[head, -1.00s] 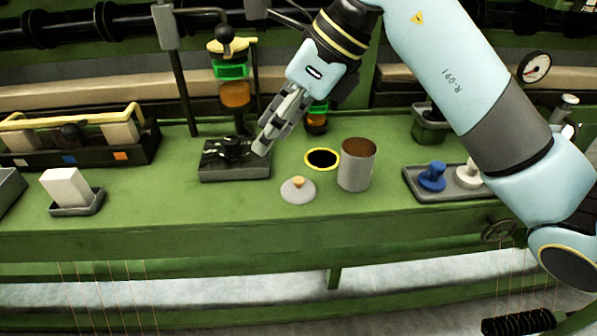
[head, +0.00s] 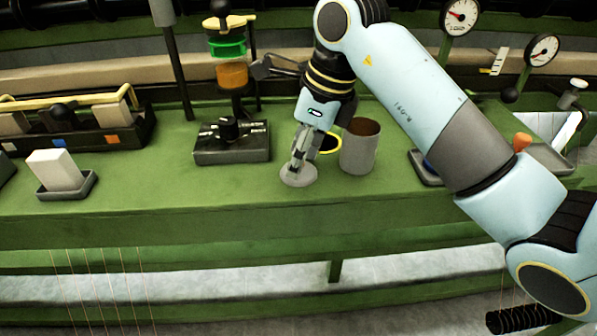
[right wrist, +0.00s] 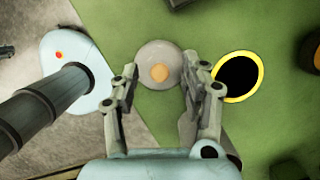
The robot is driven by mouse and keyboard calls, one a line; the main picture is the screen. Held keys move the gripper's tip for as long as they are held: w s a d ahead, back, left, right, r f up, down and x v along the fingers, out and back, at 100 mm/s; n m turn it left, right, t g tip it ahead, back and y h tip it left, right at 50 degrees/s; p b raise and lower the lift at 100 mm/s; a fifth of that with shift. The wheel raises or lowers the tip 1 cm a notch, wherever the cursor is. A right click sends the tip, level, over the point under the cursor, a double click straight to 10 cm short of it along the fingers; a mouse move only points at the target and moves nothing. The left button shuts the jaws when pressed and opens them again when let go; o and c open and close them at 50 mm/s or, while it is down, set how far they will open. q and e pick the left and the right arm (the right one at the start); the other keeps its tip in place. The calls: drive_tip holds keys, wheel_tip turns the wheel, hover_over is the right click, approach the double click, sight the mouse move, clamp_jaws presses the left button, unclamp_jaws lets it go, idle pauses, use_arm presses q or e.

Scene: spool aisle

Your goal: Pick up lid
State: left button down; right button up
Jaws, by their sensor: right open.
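The lid (head: 290,181) is a grey disc lying flat on the green bench. Its tan knob (right wrist: 160,73) shows in the right wrist view, where the grey lid disc (right wrist: 152,53) lies between and beyond the fingers. My right gripper (head: 298,164) points down over the lid in the head view and hides the knob there. In the right wrist view the right gripper (right wrist: 158,88) is open, with a finger on each side of the knob and nothing held. I cannot tell if the fingertips touch the lid. My left gripper is not in view.
A grey canister (head: 358,150) stands open just right of the gripper. A yellow-rimmed black hole (right wrist: 238,76) is close by. A dark fixture block (head: 232,150) stands to the left. The bench front is clear.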

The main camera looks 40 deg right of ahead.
drive_tip(key=shift+f, duration=0.2)
drive_tip(key=c, duration=0.9)
clamp_jaws()
